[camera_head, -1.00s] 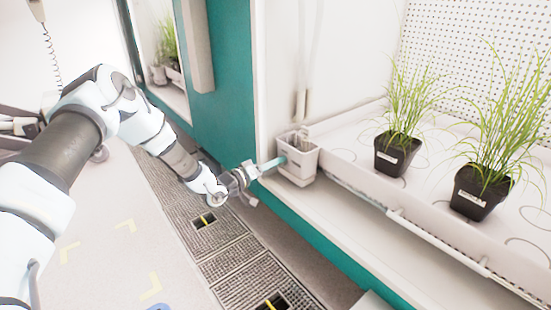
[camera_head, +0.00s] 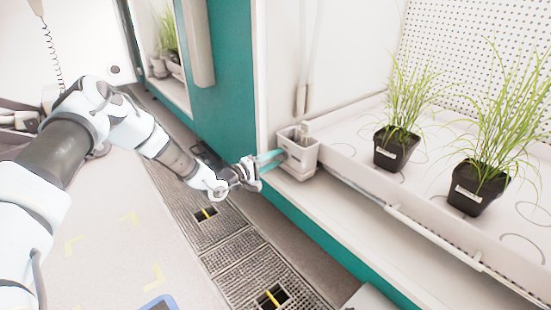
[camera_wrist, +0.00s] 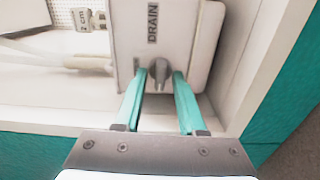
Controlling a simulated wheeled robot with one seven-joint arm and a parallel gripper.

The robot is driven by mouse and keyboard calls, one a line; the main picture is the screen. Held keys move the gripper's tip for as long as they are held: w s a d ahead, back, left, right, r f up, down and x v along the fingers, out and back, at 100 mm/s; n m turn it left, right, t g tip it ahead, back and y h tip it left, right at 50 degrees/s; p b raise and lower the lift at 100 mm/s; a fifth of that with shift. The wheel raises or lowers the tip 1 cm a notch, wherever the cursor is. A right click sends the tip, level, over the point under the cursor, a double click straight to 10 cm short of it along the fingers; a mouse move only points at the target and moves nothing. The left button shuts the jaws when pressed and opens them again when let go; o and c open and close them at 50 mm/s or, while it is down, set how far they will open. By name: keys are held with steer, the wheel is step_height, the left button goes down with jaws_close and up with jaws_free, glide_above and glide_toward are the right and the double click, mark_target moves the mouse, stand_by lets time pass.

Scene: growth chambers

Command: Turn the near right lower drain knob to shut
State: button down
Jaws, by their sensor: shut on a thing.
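The grey drain knob (camera_wrist: 160,74) sits on the front of a pale box (camera_wrist: 195,22) labelled DRAIN (camera_wrist: 153,22) in the wrist view. The box also shows in the head view (camera_head: 304,156), at the left end of the chamber shelf. My gripper (camera_wrist: 159,76) has its two teal fingers on either side of the knob and is shut on it. In the head view my gripper (camera_head: 283,154) reaches the box from the left. The knob is hidden there behind the fingers. Its lower part stands between the fingers in the wrist view.
A white growing tray (camera_head: 350,171) lies right of the box, with two potted grasses in black pots (camera_head: 397,150) (camera_head: 476,186). The teal chamber frame (camera_head: 320,233) runs below the shelf. Floor grates (camera_head: 240,258) and open floor lie in front.

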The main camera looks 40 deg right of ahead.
steer(key=shift+s+n, duration=0.1)
steer(key=shift+n, duration=0.2)
steer(key=c, duration=0.9)
jaws_free()
steer(key=shift+w+a+p, duration=0.2)
steer(key=shift+a+p, duration=0.75)
steer(key=shift+a, duration=1.8)
steer(key=shift+w+a+p, duration=0.15)
steer(key=shift+a+p, duration=0.75)
steer(key=shift+a, duration=1.8)
